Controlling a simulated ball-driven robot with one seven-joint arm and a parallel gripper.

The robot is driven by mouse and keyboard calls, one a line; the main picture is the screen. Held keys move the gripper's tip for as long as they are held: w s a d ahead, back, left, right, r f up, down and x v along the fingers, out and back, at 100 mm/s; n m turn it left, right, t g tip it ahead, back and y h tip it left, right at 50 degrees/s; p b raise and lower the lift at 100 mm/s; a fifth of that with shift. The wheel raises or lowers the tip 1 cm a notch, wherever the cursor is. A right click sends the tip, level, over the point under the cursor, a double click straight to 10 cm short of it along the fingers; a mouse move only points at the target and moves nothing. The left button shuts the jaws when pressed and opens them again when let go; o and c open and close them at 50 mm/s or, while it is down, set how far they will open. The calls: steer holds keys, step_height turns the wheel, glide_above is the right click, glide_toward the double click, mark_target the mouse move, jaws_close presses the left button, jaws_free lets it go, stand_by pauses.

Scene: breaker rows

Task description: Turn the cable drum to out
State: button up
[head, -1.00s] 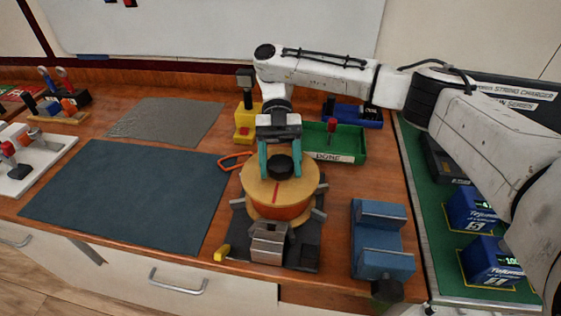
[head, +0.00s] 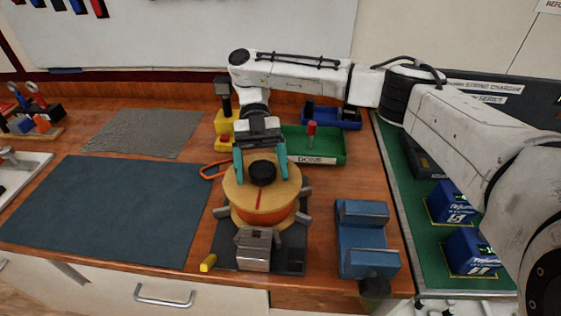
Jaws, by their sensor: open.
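The cable drum (head: 262,205) is a round wooden-coloured spool with an orange band, a black knob (head: 263,172) on top and a red line on its upper face. It stands on a dark base with several grey arms around it and a grey metal block (head: 255,249) at its front. My gripper (head: 261,170) has teal fingers and points down over the drum. Its fingers are open, one on each side of the black knob. I cannot tell whether they touch it. No "out" label is readable.
A blue vise (head: 365,240) stands right of the drum. A green tray (head: 325,146) marked DONE lies behind, with a yellow tool stand (head: 224,122) to its left. A small yellow piece (head: 208,263) lies near the front edge. The dark mat (head: 105,208) at left is clear.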

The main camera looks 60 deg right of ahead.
step_height(320, 180, up, 3)
steer(key=shift+f, duration=0.15)
steer(key=s+a+r, duration=0.3)
steer(key=s+r, duration=0.7)
steer(key=s, duration=0.3)
steer(key=shift+s, duration=0.4)
